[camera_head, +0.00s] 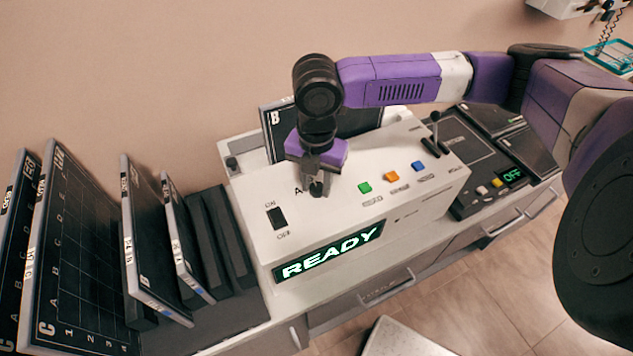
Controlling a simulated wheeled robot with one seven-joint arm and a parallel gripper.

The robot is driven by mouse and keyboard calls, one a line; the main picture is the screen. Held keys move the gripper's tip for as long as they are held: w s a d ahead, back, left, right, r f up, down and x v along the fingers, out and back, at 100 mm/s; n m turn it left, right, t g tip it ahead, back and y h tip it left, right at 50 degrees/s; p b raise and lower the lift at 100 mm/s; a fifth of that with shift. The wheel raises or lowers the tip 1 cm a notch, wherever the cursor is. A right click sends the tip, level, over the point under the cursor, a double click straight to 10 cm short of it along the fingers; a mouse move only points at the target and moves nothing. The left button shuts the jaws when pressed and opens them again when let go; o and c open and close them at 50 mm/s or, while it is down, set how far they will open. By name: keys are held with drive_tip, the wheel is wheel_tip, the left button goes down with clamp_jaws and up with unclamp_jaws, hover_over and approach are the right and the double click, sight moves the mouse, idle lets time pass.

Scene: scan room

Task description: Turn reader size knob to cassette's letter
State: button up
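The reader (262,238) is a white box with a green READY display (330,252). A dark cassette (273,142) stands upright in the back of the reader, with a white letter B at its upper left corner; my arm hides part of it. My gripper (317,186) points down onto the reader's top, where a letter A shows just to its left. The size knob is mostly or wholly hidden by the gripper. I cannot tell whether the dark piece at the fingertips is the knob or the fingers, or whether they are shut on it.
An ON/OFF switch (277,217) and green (364,188), orange (391,177) and blue (417,166) buttons are on the reader. Several cassettes stand in a rack at left, including a large one marked C (75,260).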

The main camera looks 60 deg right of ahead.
sight(316, 187)
drive_tip(key=o, duration=0.3)
drive_tip(key=shift+r, duration=0.1)
drive_tip(key=shift+r+b, duration=0.45)
drive_tip(key=shift+r, duration=3.4)
